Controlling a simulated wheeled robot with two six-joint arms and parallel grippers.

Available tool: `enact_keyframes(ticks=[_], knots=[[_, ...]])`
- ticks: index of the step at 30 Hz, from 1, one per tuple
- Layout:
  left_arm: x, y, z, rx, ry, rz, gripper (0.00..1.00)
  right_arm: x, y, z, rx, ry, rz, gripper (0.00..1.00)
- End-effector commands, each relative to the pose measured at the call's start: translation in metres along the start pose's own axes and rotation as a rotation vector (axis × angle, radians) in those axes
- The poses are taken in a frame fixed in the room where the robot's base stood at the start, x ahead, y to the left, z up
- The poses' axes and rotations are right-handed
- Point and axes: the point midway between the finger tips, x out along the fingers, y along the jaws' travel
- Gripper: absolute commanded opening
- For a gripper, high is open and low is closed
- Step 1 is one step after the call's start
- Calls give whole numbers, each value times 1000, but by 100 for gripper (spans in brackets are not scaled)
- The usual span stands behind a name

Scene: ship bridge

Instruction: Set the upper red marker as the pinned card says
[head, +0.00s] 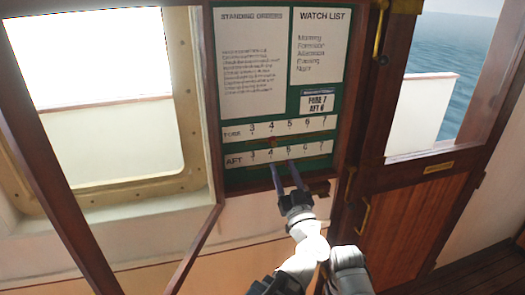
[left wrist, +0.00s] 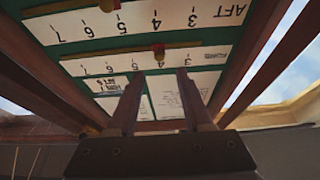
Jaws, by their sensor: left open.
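The upper red marker (head: 272,142) sits on its rail under the FORE scale (head: 235,133), at about the 4. It also shows in the left wrist view (left wrist: 158,48), where the board appears upside down. The pinned card (head: 318,102) reads FORE 7, AFT 6. My left gripper (head: 281,167) is open and empty, its fingertips over the AFT scale (head: 235,161), below the upper marker in the head view. In the left wrist view, the marker lines up with the gap between the fingertips (left wrist: 160,74). My right gripper is not in view.
A lower red marker (left wrist: 107,5) shows at the top edge of the left wrist view, near the AFT 5. Standing orders (head: 252,70) and a watch list (head: 318,45) hang above. A wooden frame borders the board; a door (head: 405,225) is at right, a window at left.

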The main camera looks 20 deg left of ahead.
Motion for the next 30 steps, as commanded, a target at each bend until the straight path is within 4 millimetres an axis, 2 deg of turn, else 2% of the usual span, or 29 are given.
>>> enact_keyframes(ticks=[7,15,21,30], knots=[[7,1,-1,0,0,-1,51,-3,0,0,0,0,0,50],[48,1,-2,1,0,-2,51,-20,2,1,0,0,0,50],[71,1,-1,1,0,-1,51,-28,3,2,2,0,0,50],[78,0,0,0,0,0,51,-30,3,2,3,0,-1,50]])
